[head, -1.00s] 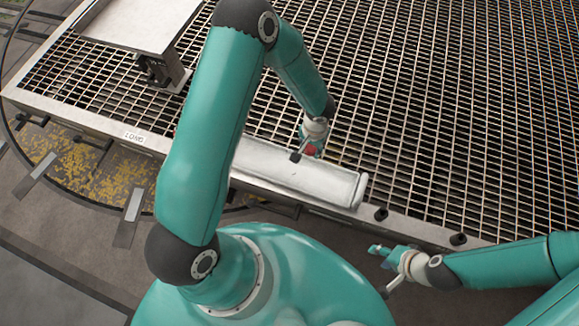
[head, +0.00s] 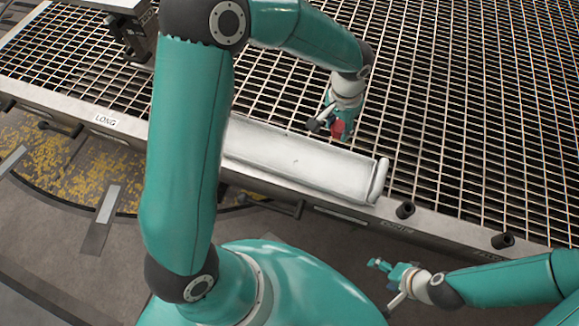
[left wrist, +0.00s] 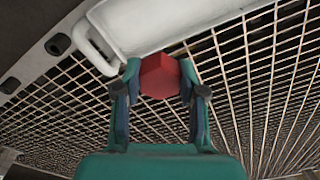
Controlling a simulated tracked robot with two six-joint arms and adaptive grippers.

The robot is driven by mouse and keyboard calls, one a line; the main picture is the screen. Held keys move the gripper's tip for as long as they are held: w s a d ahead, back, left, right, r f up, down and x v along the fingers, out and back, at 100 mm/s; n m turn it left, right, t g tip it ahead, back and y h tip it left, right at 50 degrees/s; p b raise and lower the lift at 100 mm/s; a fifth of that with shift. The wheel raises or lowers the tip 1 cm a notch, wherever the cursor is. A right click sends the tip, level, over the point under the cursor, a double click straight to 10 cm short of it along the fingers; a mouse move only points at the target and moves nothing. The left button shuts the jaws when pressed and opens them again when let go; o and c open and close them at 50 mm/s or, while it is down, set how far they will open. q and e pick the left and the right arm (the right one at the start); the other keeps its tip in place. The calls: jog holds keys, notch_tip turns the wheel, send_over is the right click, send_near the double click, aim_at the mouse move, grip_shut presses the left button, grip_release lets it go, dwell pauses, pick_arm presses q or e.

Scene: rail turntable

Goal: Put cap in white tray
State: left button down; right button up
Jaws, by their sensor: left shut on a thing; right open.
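A red cap (left wrist: 160,76) is held between the two fingers of my left gripper (left wrist: 159,84). In the head view only a bit of the red cap (head: 338,127) shows at my left gripper (head: 337,130), just behind the far edge of the white tray. The white tray (head: 300,160) lies along the front rim of the grid table; my left arm hides its left end. In the left wrist view the white tray (left wrist: 150,22) is at the top, beyond the cap. My right gripper (head: 380,265) is open and empty, in front of the table's rim.
The metal grid table (head: 460,130) fills the back and is bare around the left gripper. A grey metal stand (head: 133,30) is on the grid at the upper left.

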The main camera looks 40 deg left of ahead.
aim_at(330, 170)
pick_arm(q)
jog(key=shift+s+d+f+b, duration=0.1)
jog(key=shift+d+f+b, duration=0.3)
jog(key=shift+f+b, duration=0.1)
notch_tip(330, 170, down, 20)
jog(key=b, duration=0.6)
jog(key=shift+r, duration=0.35)
pick_arm(e)
notch_tip(330, 170, down, 8)
jog(key=shift+f, duration=0.15)
pick_arm(q)
jog(key=c, duration=0.7)
grip_release()
jog(key=shift+o, duration=0.2)
